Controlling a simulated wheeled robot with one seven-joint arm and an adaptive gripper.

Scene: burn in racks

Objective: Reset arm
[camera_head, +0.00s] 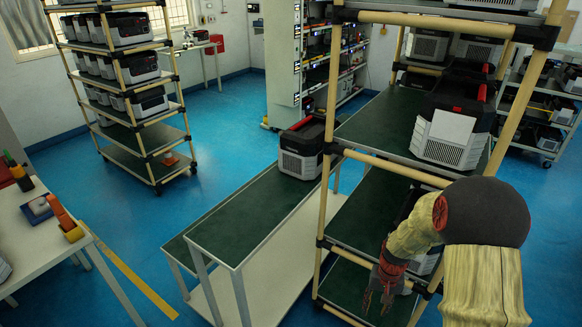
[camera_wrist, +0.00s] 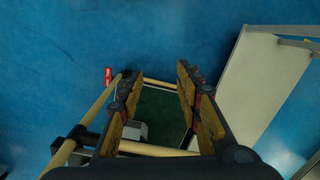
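My arm comes in from the lower right in the head view. My gripper (camera_head: 380,285) hangs down in front of the near rack, beside its lower shelves. In the wrist view my gripper (camera_wrist: 160,85) points down with its two fingers spread apart. Nothing is between the fingers; a green shelf (camera_wrist: 163,112) and part of a grey unit (camera_wrist: 134,131) show below through the gap. The gripper is apart from the units on the rack.
The near rack (camera_head: 330,190) with tan posts stands close to my arm and holds grey-and-black units (camera_head: 452,137). A green-topped bench (camera_head: 235,220) with one unit (camera_head: 301,150) stands left of it. Another loaded rack (camera_head: 150,140) is at back left. Blue floor (camera_head: 220,125) is clear between.

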